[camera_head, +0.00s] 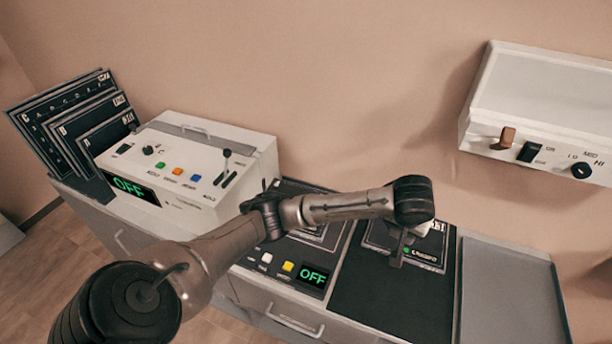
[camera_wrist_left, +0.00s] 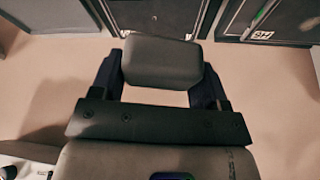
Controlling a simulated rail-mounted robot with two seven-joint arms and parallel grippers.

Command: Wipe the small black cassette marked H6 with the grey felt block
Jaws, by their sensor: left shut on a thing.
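A small black cassette (camera_head: 433,246) with a white label lies on the black mat (camera_head: 378,303) at the right of the counter. Its label is partly hidden in the head view. A dark panel with a label that reads like an upside-down H6 (camera_wrist_left: 262,35) shows at the top right of the left wrist view. My left gripper (camera_wrist_left: 160,85) is shut on the grey felt block (camera_wrist_left: 160,62). In the head view, my left gripper (camera_head: 402,249) is over the cassette's left part; I cannot tell whether the block touches it. My right gripper is out of view.
A white console (camera_head: 205,160) with an OFF display stands at the left, beside several larger upright cassettes (camera_head: 75,125). A second OFF panel (camera_head: 290,270) is left of the mat. A grey tray (camera_head: 510,295) lies at the right. A white wall box (camera_head: 545,110) hangs above.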

